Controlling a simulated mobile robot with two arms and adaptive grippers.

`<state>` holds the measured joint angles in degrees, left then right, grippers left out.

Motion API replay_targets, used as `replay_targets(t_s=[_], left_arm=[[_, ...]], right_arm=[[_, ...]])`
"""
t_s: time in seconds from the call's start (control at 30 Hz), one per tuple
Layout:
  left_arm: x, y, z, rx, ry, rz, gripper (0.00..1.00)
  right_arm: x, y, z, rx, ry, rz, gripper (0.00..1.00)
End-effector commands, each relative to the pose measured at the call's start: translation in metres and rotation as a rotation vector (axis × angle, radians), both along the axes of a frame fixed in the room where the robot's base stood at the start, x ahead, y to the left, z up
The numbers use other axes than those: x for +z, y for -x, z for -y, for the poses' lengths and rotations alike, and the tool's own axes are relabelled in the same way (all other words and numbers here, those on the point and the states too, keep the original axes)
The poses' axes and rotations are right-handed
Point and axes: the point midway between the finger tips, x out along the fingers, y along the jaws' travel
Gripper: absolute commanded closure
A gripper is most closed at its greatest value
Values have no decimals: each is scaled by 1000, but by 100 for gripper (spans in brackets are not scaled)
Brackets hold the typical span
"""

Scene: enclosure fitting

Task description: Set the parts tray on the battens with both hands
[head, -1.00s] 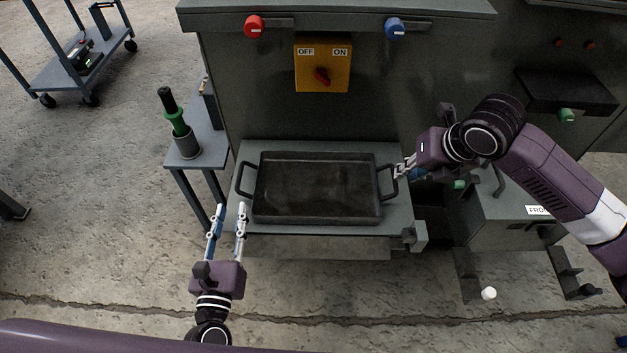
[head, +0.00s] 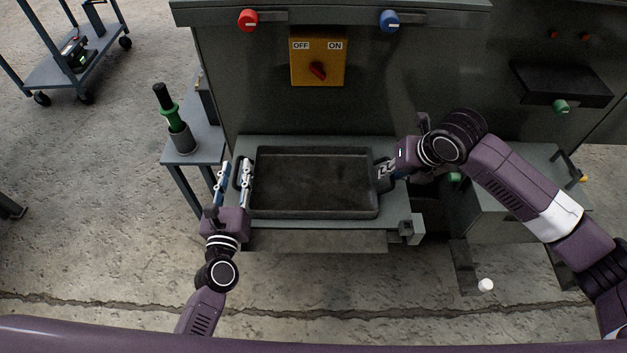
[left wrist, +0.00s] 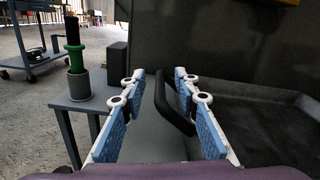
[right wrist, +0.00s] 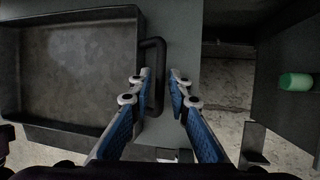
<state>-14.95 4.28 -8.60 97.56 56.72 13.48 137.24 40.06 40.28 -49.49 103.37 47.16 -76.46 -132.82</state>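The parts tray (head: 312,211) is a dark, shallow rectangular pan with a loop handle at each end. It looks empty and rests on a grey shelf (head: 310,237) at the front of the machine. My left gripper (head: 234,164) is open, its fingers on either side of the left handle; in the left wrist view the handle (left wrist: 172,105) shows between them. My right gripper (head: 384,168) is at the right handle. In the right wrist view its fingers (right wrist: 160,73) are apart, with that handle (right wrist: 158,60) between them. I cannot make out any battens.
A side stand (head: 195,153) with a green-banded tool (head: 168,116) in a cup is left of the shelf. The machine front with its yellow switch plate (head: 318,55) rises behind the tray. A grey box stand (head: 505,205) is at the right.

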Motion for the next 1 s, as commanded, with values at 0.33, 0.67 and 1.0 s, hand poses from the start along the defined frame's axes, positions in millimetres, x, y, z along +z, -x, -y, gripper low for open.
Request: replay_targets(t_s=[0.33, 0.67, 1.0], left_arm=[[0, -9, 0, -1, 0, -1, 71], [0, -9, 0, 0, 0, -1, 96], [-1, -9, 0, -1, 0, -2, 100]], right_arm=[[-6, -2, -1, 1, 1, -1, 83], [-6, -2, 0, -1, 2, 0, 100], [-6, -2, 0, -2, 1, 0, 100]])
